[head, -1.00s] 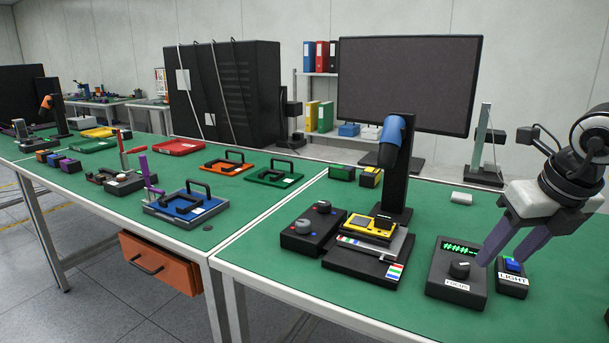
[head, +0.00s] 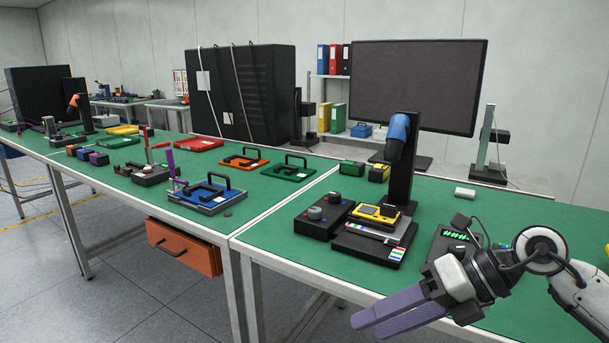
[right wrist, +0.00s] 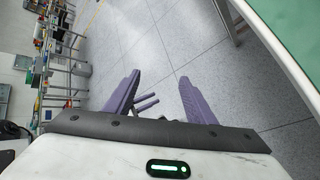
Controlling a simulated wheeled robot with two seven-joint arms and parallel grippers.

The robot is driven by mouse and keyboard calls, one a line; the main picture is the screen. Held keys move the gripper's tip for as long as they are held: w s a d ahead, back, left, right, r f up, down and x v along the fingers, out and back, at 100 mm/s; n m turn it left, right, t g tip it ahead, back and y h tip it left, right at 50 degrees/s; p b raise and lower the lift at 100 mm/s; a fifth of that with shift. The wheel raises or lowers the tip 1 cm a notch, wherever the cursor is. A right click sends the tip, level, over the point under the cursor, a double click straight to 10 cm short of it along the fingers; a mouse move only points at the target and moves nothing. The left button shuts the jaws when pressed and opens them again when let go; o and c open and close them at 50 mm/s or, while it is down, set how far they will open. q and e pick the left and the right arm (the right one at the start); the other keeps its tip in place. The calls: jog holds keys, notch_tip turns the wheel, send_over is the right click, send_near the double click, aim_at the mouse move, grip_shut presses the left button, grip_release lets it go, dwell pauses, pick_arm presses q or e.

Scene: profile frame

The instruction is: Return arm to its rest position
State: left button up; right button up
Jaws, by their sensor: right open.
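My right gripper (head: 366,325) has purple fingers and hangs in front of the right table's front edge, at the lower right of the head view. It is open and empty, its fingers pointing left. In the right wrist view its two fingers (right wrist: 160,95) stand apart, with grey floor behind them. Small purple prongs (right wrist: 146,103) show between them; I cannot tell what they belong to. My left gripper does not show in the head view. The control box with a green display (head: 457,237) is partly hidden behind my right wrist.
The right green table (head: 285,259) carries a black box with knobs (head: 323,216), a yellow device (head: 375,215) on a black stand, and a monitor (head: 418,88). The left table holds several trays and tools. An orange drawer (head: 183,246) hangs beneath it. The floor in front is clear.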

jog(key=s+a+r+m+y, duration=0.1)
jog(key=s+a+m+y, duration=0.2)
jog(key=a+y, duration=0.45)
jog(key=d+f+m+t+h, duration=0.4)
jog(key=f+m+t+h, duration=0.4)
jog(key=m, duration=0.6)
jog(key=d+f+m+t+h, duration=0.4)
jog(key=f+m+t, duration=0.2)
jog(key=f+m, duration=0.55)
jog(key=s+d+f+m+g+h, duration=0.3)
jog(key=s+f+m+g, duration=0.4)
jog(key=s+f, duration=1)
jog(key=shift+d+m, duration=0.25)
jog(key=shift+m, duration=0.6)
jog(key=shift+s, duration=0.1)
